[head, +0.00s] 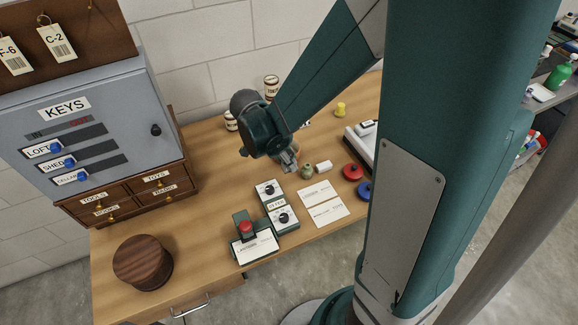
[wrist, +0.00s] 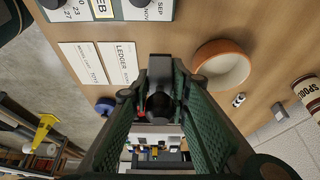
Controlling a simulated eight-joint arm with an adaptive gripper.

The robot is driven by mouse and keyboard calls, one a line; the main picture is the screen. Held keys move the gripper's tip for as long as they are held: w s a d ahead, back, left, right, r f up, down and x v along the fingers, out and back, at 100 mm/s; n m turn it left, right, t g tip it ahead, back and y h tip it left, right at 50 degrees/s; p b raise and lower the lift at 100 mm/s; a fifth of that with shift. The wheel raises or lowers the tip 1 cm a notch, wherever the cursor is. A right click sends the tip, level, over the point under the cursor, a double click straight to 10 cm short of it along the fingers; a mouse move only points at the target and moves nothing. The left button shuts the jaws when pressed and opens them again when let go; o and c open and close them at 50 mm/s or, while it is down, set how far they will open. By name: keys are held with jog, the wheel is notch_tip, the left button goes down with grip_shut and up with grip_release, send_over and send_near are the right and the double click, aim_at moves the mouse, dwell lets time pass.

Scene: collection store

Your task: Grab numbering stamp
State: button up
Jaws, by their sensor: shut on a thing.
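My gripper (head: 290,160) is low over the middle of the desk in the head view, just right of and behind the calendar blocks. In the wrist view my gripper (wrist: 160,85) is shut on a dark thing (wrist: 160,104) with a rounded black part, which I take to be the numbering stamp. The fingers and palm hide most of it, and in the head view I cannot make it out. I cannot tell whether it touches the desk. An orange-brown bowl (wrist: 222,65) stands close beside my gripper, apart from it.
Red (head: 352,172) and blue (head: 364,190) round pads are to the right. A red-knobbed device (head: 247,240) and wooden drum (head: 142,262) stand at the front.

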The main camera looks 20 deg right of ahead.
jog(key=shift+r, duration=1.1)
